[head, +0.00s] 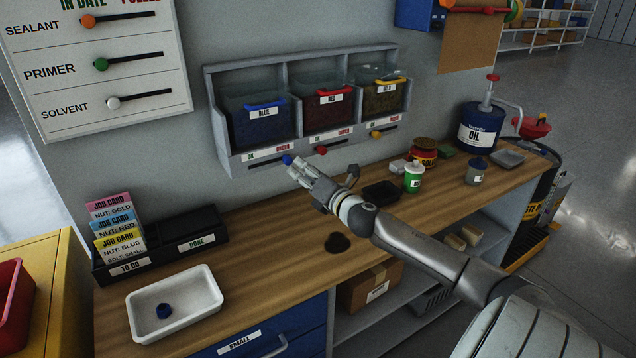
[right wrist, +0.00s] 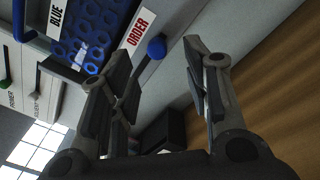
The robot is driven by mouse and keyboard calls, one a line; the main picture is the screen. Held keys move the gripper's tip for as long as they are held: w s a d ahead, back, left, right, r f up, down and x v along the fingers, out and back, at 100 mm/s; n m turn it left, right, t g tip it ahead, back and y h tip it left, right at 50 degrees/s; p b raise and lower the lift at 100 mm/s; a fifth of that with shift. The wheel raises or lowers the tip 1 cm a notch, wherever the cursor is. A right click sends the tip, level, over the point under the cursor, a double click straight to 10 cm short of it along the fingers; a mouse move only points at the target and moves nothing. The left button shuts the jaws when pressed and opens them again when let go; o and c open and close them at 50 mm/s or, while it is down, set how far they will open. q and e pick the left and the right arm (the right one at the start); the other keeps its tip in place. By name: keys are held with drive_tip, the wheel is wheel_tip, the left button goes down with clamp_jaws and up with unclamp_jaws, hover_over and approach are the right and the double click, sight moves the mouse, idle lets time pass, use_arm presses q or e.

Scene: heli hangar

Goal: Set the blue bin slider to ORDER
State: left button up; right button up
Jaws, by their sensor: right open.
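The blue bin (head: 262,122) sits in the left bay of the grey wall rack. It also shows, cropped, in the right wrist view (right wrist: 97,37). Its slider's blue knob (head: 287,160) is at the right end of the slot, by the red ORDER label (right wrist: 139,32). In the right wrist view the round knob (right wrist: 157,47) lies in the gap between my fingers. My right gripper (head: 299,172) is open just below and right of the knob; contact cannot be told. My left gripper is not in view.
A red bin (head: 330,112) and a yellow bin (head: 385,100) with similar sliders sit to the right. Below is the wooden bench (head: 270,235) with a job card rack (head: 165,248), a white tray (head: 200,290), and a black tray (head: 382,191).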

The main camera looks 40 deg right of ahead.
drive_tip(key=shift+s+a, duration=0.2)
drive_tip(key=shift+s, duration=1.15)
drive_tip(key=shift+s+a, duration=0.15)
drive_tip(key=shift+s, duration=1.15)
